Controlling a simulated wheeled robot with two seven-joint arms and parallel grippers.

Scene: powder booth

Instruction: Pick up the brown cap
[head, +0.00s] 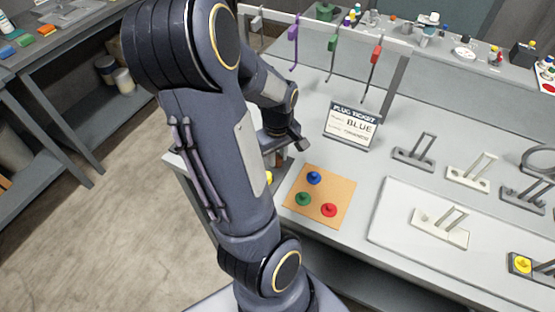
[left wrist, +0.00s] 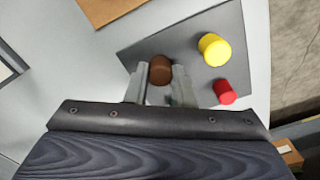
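The brown cap (left wrist: 160,69) is on a dark grey mat (left wrist: 195,38) in the left wrist view. My left gripper (left wrist: 160,82) is open, with one finger on each side of the cap's near part. The cap looks very close to the left finger in the picture; I cannot tell if they touch. In the head view my left gripper (head: 287,148) is low over the table's left end, and my arm hides most of the mat there. My right gripper is not in view.
A yellow cap (left wrist: 214,49) and a red cap (left wrist: 225,92) are right of the brown one. A tan board (head: 336,217) holds blue, green and red plugs.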

